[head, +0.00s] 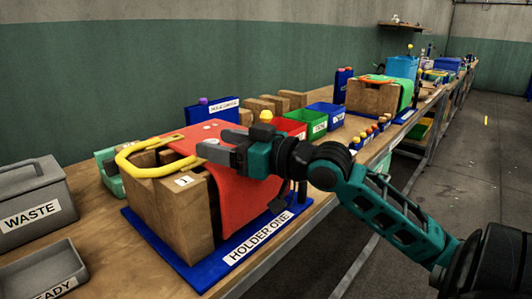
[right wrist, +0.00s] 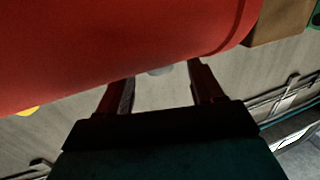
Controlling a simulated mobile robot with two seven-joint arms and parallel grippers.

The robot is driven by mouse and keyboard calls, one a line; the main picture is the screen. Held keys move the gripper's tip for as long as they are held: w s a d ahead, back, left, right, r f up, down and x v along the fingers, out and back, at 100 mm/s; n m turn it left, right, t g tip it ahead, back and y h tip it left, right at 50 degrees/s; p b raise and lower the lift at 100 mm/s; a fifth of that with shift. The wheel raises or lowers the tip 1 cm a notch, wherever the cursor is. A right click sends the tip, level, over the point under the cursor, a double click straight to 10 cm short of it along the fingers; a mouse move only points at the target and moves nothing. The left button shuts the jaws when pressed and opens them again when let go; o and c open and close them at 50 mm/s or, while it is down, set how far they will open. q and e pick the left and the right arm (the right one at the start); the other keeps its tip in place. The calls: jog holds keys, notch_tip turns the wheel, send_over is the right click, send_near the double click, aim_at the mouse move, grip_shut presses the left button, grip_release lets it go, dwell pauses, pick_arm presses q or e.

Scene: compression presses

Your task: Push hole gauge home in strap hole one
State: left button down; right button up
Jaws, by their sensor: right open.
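A red strap (head: 232,192) lies over a wooden block (head: 175,215) on the blue base labelled HOLDER ONE (head: 215,260). Small pale spots show on its top; I cannot tell which is hole one. My right gripper (head: 206,150) is at the top of the strap, its fingers pointing left. In the right wrist view the strap (right wrist: 110,35) fills the top, and my fingers (right wrist: 160,88) are apart. A small grey rounded thing (right wrist: 160,71) shows between them, partly hidden by the strap; I cannot tell if it is the gauge. My left gripper is out of view.
A yellow loop (head: 140,166) sits on the block's left side. Behind stand a blue labelled rack (head: 224,108) with a purple knob (head: 203,101), and red, green (head: 312,124) and blue bins. A grey WASTE bin (head: 30,200) and a grey tray (head: 45,272) are left.

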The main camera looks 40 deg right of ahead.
jog(key=b+v, duration=0.1)
jog(key=v, duration=0.9)
jog(key=shift+d, duration=0.1)
dwell(0.5)
jog(key=shift+s, duration=0.1)
